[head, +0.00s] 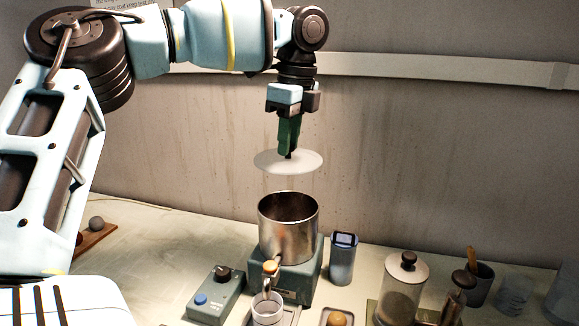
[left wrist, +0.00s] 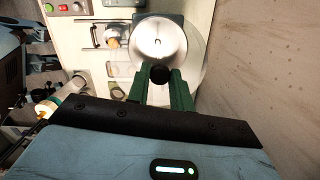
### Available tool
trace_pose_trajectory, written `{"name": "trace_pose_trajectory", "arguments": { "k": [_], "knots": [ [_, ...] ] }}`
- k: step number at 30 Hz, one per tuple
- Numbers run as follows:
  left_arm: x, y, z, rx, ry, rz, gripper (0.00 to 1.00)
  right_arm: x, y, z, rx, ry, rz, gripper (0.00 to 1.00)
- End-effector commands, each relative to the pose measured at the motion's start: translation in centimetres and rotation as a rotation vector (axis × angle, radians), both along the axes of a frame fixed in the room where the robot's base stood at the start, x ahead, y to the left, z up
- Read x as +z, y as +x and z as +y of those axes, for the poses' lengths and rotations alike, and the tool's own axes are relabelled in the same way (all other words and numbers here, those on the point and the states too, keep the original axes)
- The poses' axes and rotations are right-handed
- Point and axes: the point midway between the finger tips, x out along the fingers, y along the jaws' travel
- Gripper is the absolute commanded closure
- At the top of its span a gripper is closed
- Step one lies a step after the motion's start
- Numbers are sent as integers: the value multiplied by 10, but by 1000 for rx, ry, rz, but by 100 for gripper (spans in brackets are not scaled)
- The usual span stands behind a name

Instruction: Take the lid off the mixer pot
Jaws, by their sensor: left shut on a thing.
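A steel mixer pot (head: 288,232) stands open on its grey-green base (head: 300,279) on the table, its dark inside showing. A thin, pale, see-through lid (head: 306,162) hangs level above the pot, clear of its rim. My left gripper (head: 288,150) points down over the lid, with its green fingers shut on the lid's dark knob. In the left wrist view, the gripper (left wrist: 162,78) has the black knob between its fingertips. The pot (left wrist: 158,42) shows there through and beyond the clear lid (left wrist: 197,62). My right gripper is not in view.
A control box (head: 215,294) stands left of the mixer, and a small cup (head: 267,308) sits under its spout. A grey container with a display (head: 342,262), a lidded glass jar (head: 402,290) and other vessels stand right. The wall is close behind.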

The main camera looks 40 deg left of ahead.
Motion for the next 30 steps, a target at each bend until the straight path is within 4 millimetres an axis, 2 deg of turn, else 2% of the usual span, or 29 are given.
{"name": "trace_pose_trajectory", "arguments": {
  "k": [1, 6, 12, 19, 30],
  "knots": [
    [12, 1, 0, 2, 0, -3, 100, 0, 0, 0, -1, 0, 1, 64],
    [44, 0, 0, 2, 0, -2, 100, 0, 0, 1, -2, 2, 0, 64],
    [68, 0, 0, 1, 0, -1, 100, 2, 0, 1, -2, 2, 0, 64],
    [79, 0, 0, -1, 0, 1, 100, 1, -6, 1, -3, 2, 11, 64],
    [80, 0, 0, -1, 0, 1, 100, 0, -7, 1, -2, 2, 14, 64]
  ]
}}
